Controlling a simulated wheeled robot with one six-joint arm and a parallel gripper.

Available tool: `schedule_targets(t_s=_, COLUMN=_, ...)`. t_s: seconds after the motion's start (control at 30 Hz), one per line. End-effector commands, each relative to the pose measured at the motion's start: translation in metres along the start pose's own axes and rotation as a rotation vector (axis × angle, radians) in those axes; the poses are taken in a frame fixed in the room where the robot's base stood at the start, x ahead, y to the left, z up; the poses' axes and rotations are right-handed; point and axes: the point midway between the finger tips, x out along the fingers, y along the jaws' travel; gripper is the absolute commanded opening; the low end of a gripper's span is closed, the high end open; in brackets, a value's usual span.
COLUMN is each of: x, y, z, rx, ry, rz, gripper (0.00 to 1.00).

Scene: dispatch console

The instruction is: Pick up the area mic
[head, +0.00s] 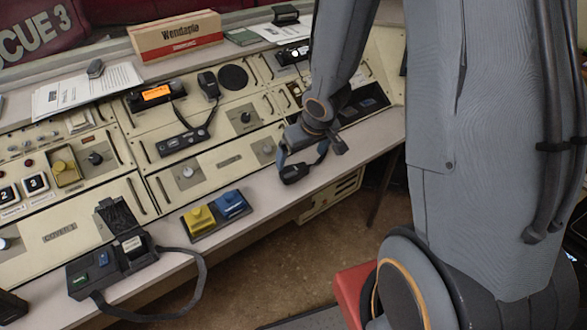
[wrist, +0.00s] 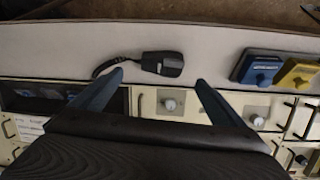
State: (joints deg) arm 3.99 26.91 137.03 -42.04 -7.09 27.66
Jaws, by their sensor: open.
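A small black hand mic (head: 293,174) lies on the pale front ledge of the console, right of the blue and yellow switch blocks. In the wrist view this mic (wrist: 163,63) lies on its side between and just beyond my two fingertips, with its dark cord running left. My gripper (head: 303,160) is open above the ledge at the mic, and its fingers (wrist: 160,78) are apart with nothing held. A second black hand mic (head: 208,86) stands further back on the panel beside a radio unit. No readable label tells which is the area mic.
The blue (head: 230,204) and yellow (head: 199,218) switch blocks sit on the ledge left of the mic. A black strapped device (head: 112,262) lies further left. The ledge around the mic is clear.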

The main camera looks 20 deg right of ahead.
Motion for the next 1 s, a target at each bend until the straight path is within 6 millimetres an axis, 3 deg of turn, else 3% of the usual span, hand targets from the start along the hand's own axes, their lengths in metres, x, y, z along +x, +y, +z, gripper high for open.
schedule_targets(t_s=0.7, x=0.078, y=-0.005, z=0.000, rx=-0.011, ry=0.011, rz=-0.021, gripper=0.94)
schedule_targets(t_s=1.0, x=0.082, y=-0.005, z=0.000, rx=-0.012, ry=0.012, rz=-0.020, gripper=0.94)
